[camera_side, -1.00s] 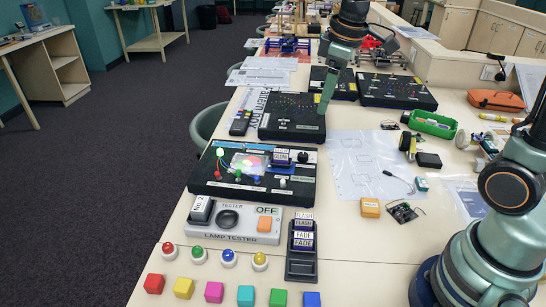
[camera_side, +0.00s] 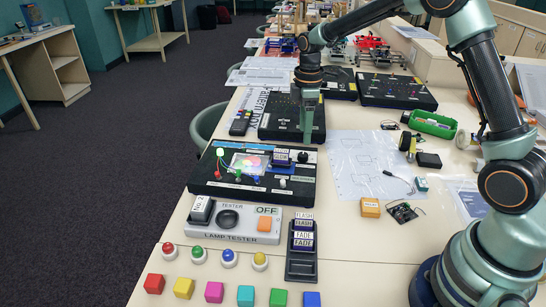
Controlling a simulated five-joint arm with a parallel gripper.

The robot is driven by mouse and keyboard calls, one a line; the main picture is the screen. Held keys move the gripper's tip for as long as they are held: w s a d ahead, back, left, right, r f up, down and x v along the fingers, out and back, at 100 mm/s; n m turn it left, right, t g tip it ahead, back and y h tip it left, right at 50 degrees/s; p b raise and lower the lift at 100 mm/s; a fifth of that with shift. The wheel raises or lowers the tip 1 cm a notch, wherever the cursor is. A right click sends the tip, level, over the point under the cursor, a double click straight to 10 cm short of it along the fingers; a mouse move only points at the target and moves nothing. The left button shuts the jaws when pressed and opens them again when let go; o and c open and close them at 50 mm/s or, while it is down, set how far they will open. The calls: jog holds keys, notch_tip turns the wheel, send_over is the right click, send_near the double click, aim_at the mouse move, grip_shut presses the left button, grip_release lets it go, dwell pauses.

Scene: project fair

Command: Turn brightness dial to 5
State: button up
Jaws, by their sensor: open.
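The black board (camera_side: 215,180) with small controls stands on the table at the middle left. A black knob (camera_side: 302,157) sits near its upper right corner, and a white knob (camera_side: 283,183) sits lower right. The labels are too small to read, so I cannot tell which is the brightness dial or its setting. My gripper (camera_side: 307,138) points down with its fingers just above the black knob in the picture. It holds nothing that I can see. I cannot tell whether it touches the knob.
The lamp tester (camera_side: 236,235) reading OFF lies in front of the board, beside a flash and fade switch unit (camera_side: 302,264). Several colored buttons and blocks line the front. Another black board (camera_side: 280,112) lies behind my gripper. A paper sheet (camera_side: 350,165) lies to the right.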

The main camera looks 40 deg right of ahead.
aim_at(303, 154)
notch_tip(303, 154, down, 7)
jog(key=shift+f, duration=0.1)
dwell(0.3)
grip_shut()
